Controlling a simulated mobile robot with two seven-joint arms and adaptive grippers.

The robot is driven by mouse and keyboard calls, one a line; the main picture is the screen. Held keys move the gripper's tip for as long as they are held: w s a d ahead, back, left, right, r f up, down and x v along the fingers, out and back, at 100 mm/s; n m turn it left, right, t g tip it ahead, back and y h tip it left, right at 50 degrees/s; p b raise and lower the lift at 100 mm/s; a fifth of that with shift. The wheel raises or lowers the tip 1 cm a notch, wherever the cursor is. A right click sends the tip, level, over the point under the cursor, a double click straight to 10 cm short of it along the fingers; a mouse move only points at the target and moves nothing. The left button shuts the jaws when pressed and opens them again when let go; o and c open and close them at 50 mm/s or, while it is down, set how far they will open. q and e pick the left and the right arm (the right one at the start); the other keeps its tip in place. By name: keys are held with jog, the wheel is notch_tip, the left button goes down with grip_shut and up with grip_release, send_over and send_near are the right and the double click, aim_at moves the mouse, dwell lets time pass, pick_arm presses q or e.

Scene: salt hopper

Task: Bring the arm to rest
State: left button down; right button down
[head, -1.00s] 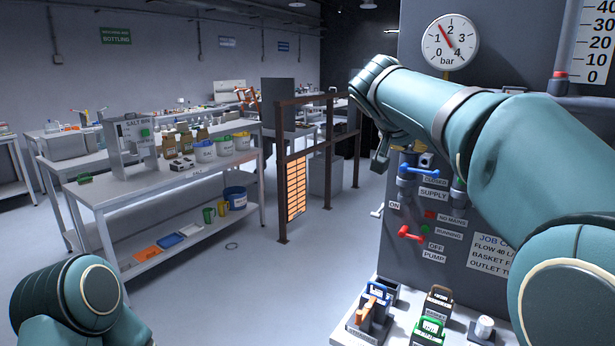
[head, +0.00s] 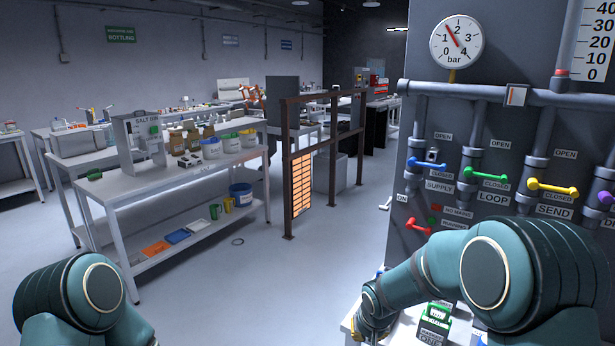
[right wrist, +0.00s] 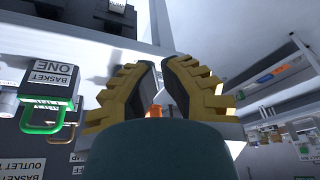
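My right arm is bent low at the right of the head view, its elbow (head: 485,275) in front of the panel. My right gripper (head: 372,336) points down at the left end of the white bench (head: 350,318), small and partly cut off by the frame. In the right wrist view its two yellow-backed fingers (right wrist: 161,75) stand apart with a gap between them. A small orange patch (right wrist: 155,112) shows in that gap; I cannot tell what it is or whether it touches. Only my left arm's rounded link (head: 75,295) shows at lower left; its gripper is outside the view.
The grey panel carries a blue valve handle (head: 427,166), a green one (head: 486,175), a yellow one (head: 553,188) and a red pump switch (head: 419,226). A green-handled basket (head: 434,322) stands on the bench, close to the gripper. Open floor (head: 270,290) lies to the left.

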jog(key=s+a+f+y, duration=0.1)
jog(key=s+f, duration=0.4)
jog(key=s, duration=0.3)
jog(key=s+a+f+g+y, duration=0.1)
jog(key=s+f, duration=0.4)
jog(key=s, duration=0.4)
jog(key=s+a+f+m+g+y, duration=0.1)
jog(key=s+a+f, duration=0.1)
jog(key=s+f, duration=0.4)
jog(key=s, duration=0.2)
jog(key=shift+s+y, duration=0.3)
jog(key=shift+s, duration=0.05)
